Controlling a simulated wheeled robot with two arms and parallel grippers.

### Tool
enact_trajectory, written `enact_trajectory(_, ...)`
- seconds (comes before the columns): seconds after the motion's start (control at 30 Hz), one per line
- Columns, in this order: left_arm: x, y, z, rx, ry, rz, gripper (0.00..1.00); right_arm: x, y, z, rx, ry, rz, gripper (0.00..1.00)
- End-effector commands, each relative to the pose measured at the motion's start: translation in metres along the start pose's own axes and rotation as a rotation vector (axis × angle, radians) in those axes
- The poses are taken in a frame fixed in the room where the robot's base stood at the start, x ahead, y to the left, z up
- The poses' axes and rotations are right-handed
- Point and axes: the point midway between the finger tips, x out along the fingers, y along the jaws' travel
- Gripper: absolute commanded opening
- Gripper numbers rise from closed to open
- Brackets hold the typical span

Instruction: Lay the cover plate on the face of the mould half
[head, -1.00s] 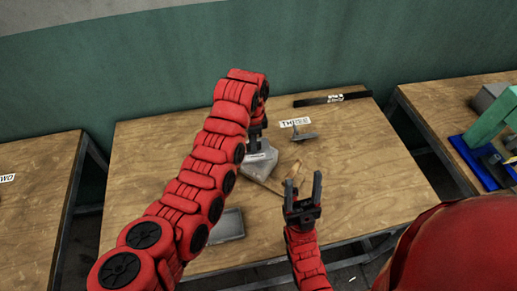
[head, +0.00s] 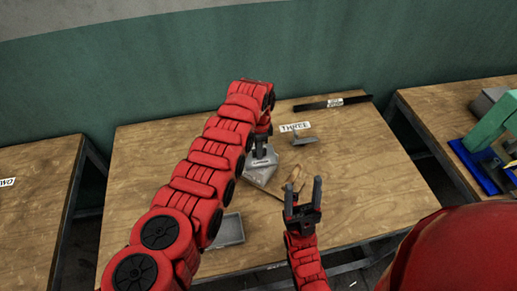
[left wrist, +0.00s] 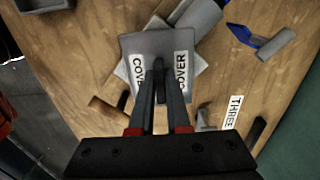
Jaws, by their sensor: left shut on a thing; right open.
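The cover plate (left wrist: 158,44) is a flat grey plate marked COVER on both sides of my left gripper (left wrist: 160,68). That gripper is shut on its raised middle part. In the head view the left gripper (head: 260,152) is partly hidden behind my arm, with the plate (head: 262,163) below it. In the left wrist view, corners of a grey block (left wrist: 123,70), apparently the mould half, show under the plate and turned relative to it. I cannot tell whether they touch. My right gripper (head: 303,200) is open and empty, in front and to the right.
A shallow grey tray (head: 230,231) is at the table's front left. A wooden-handled tool (head: 294,180) lies right of the plate. A grey piece (head: 304,140), a THREE label (head: 295,127) and a black bar (head: 333,102) lie behind. The table's right side is clear.

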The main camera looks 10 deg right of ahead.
Motion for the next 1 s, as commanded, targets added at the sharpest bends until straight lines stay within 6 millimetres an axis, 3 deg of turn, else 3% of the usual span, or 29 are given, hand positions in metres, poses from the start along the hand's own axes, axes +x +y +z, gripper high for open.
enact_trajectory(0.2,0.004,-0.001,0.0,0.0,0.0,-0.002,0.0,-0.004,0.0,0.001,0.0,0.0,0.0,0.6)
enact_trajectory(0.23,0.002,-0.001,0.0,0.0,0.0,-0.001,0.2,-0.003,0.0,0.001,0.0,0.0,0.0,0.6)
enact_trajectory(0.37,0.002,0.0,0.0,0.0,0.0,-0.001,0.43,-0.002,0.0,0.0,0.0,0.0,0.0,0.6)
enact_trajectory(0.77,-0.002,-0.001,0.0,0.0,0.001,-0.003,0.45,-0.001,0.0,0.0,0.0,0.0,0.0,0.6)
enact_trajectory(1.0,-0.024,-0.002,0.001,-0.002,0.002,-0.006,0.45,-0.013,-0.001,0.002,0.0,0.0,0.0,0.6)
